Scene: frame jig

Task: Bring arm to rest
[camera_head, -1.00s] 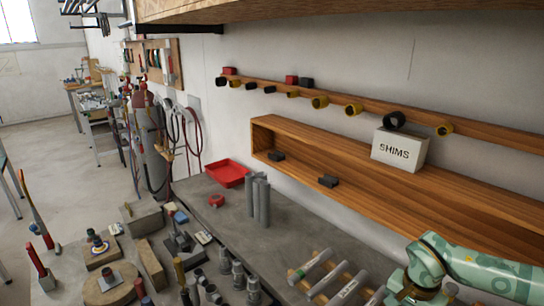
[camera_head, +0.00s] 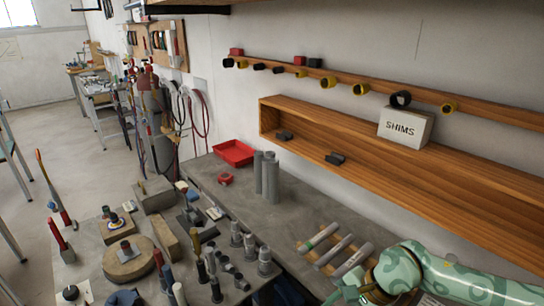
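One of my arms, pale green with a camouflage pattern (camera_head: 440,275), comes in from the right at the lower right corner. Its gripper is at or below the bottom edge, and I cannot make out its fingers. The arm is in front of a wooden rack with grey tubes (camera_head: 342,248) on the bench. My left arm and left gripper are not in the picture.
A wooden shelf (camera_head: 450,185) with a white SHIMS box (camera_head: 405,128) runs along the wall. Tools and fittings crowd the lower left.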

